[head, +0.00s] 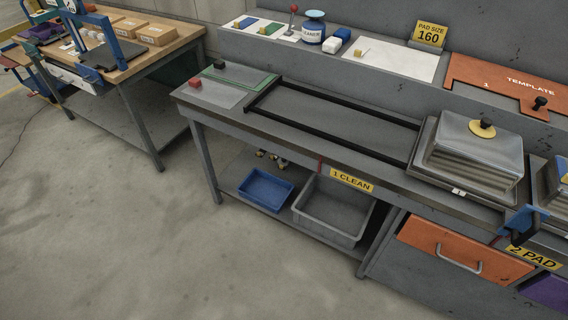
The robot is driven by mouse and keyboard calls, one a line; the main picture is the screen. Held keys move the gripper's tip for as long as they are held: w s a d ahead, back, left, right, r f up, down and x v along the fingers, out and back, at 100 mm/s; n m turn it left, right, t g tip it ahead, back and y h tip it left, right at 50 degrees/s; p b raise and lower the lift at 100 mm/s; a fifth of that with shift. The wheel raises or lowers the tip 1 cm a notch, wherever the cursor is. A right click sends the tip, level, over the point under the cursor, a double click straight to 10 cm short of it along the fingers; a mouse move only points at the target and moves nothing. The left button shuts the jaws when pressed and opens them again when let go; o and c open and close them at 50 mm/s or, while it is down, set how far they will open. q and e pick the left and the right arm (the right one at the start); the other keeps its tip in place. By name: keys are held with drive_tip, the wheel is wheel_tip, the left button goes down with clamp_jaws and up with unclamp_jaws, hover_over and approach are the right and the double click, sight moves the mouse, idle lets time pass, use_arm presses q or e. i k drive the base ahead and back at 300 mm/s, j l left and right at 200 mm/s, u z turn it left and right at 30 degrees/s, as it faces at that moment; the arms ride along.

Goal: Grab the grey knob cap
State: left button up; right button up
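I cannot make out a grey knob cap for sure in the head view. A black knob (487,123) stands on a yellow disc on top of the stacked metal block at the right of the bench. Another black knob (540,103) stands on the orange template board (490,80). Small dark and yellowish pieces (268,155) lie on the lower shelf behind the blue tray, too small to identify. Neither of my grippers is in view.
The grey bench (300,135) carries two black rails. A blue tray (265,188) and a grey bin (333,211) sit on its lower shelf. A blue clamp (523,221) juts from the front edge. A wooden workbench (160,46) stands back left. The floor in front is clear.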

sight(282, 161)
drive_tip(key=z, duration=0.85)
drive_tip(key=i+j+z, duration=0.15)
drive_tip(key=j+z, duration=0.65)
drive_tip(key=j, duration=0.25)
drive_tip(key=j+z, duration=0.4)
drive_tip(key=j, duration=0.2)
drive_tip(key=j+z, duration=0.35)
drive_tip(key=j, duration=0.25)
